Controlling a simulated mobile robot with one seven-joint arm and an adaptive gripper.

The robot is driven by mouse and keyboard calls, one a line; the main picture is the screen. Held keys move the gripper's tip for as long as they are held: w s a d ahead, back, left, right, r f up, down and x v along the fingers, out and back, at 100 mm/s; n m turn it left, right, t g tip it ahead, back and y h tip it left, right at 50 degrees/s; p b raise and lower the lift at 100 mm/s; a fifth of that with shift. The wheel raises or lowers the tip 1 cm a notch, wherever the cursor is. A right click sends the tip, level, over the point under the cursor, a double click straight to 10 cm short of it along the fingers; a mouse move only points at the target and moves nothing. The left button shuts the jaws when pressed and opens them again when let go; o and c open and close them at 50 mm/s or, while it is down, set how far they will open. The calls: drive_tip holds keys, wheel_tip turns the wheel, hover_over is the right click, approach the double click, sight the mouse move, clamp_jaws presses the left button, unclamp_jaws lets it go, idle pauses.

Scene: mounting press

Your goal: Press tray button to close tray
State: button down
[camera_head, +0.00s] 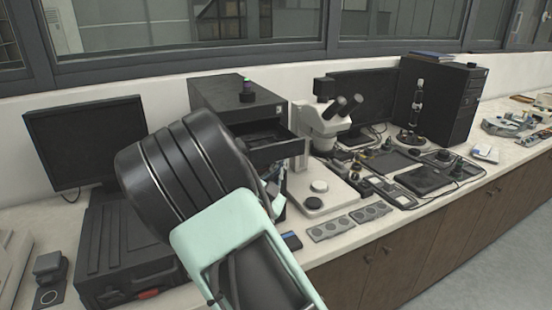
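The mounting press appears to be the black box-shaped machine (228,92) on the counter, left of the microscope. Its tray (278,152) sticks out from the front and is open. The inside of the tray looks dark, and I cannot make out anything in it. My arm crosses in front of the machine and hides much of its front. I cannot see the tray button. Small pale and dark parts at the arm's right edge, just below the tray, may belong to my gripper (272,188). Its fingers are not clear, and I cannot tell whether they touch the machine.
A white microscope (325,125) stands close on the right. A monitor (86,142) and a black case (125,250) are on the left. Several small devices crowd the counter on the right.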

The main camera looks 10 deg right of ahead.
drive_tip(key=shift+w+a, duration=0.15)
drive_tip(key=shift+w, duration=0.2)
drive_tip(key=shift+w+a+b, duration=0.1)
drive_tip(key=shift+w+b, duration=0.25)
drive_tip(key=shift+b, duration=0.15)
idle(0.4)
idle(0.3)
drive_tip(key=shift+s+d+b, duration=0.2)
drive_tip(key=shift+s+b, duration=0.1)
drive_tip(key=shift+s, duration=0.45)
drive_tip(key=shift+s+d+b, duration=0.15)
drive_tip(key=shift+s+d, duration=0.1)
drive_tip(key=shift+s, duration=0.55)
drive_tip(key=shift+s+d+b, duration=0.2)
drive_tip(key=shift+s+d, duration=0.1)
drive_tip(key=shift+s, duration=0.5)
drive_tip(key=shift+s+d+b, duration=0.15)
drive_tip(key=shift+s+d, duration=0.1)
drive_tip(key=shift+s, duration=0.55)
